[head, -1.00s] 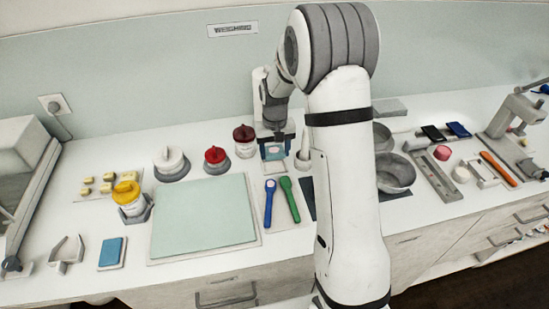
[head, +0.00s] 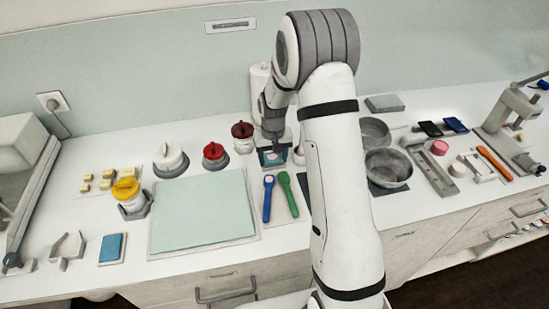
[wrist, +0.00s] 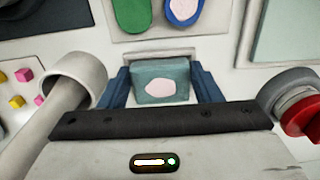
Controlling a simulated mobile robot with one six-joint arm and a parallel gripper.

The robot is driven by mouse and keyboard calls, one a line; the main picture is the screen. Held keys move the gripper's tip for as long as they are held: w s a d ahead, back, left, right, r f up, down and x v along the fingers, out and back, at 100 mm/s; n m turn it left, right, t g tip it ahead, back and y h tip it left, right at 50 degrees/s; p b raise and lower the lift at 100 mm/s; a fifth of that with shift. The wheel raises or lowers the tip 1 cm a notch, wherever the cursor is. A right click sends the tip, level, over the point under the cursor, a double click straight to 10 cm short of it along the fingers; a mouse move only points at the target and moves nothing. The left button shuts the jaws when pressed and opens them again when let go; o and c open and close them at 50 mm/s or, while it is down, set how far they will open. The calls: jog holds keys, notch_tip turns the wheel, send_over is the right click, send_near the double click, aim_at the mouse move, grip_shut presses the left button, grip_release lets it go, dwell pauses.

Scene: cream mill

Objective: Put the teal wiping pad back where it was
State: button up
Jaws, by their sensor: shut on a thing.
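My gripper (head: 271,154) is shut on the teal wiping pad (wrist: 158,93), with the blue fingers on its two sides in the wrist view (wrist: 163,88). The pad is a small teal block with a pale pinkish patch on its face. In the head view the pad (head: 272,160) is low near the counter, behind the blue and green spoons. A pale grey flat holder (wrist: 158,54) shows its edge just beyond the pad in the wrist view. The pad hides most of it, so I cannot tell whether they touch.
A blue spoon (head: 267,200) and a green spoon (head: 289,195) lie on a tray in front. A dark-red-lidded jar (head: 243,135) stands close on the left. A white cup with a pestle (wrist: 78,75) stands close on the other side. A teal mat (head: 203,212) lies at front left.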

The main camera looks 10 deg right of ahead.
aim_at(273, 159)
jog(key=shift+s+f, duration=0.3)
jog(key=shift+f, duration=0.25)
jog(key=o, duration=1)
jog(key=shift+c, duration=0.2)
jog(key=shift+o, duration=0.4)
jog(key=shift+w+a+r+p, duration=0.1)
jog(key=shift+r+p, duration=0.5)
jog(key=shift+p, duration=0.05)
jog(key=s+r+b, duration=0.2)
jog(key=s+r, duration=0.2)
jog(key=r, duration=1.2)
jog(key=s+r+t, duration=0.1)
jog(key=s+r, duration=0.1)
jog(key=s, duration=0.9)
jog(key=s+r+t, duration=0.2)
jog(key=s+r, duration=0.1)
jog(key=s, duration=0.9)
jog(key=shift+s+d+r, duration=0.25)
jog(key=shift+d+r, duration=0.1)
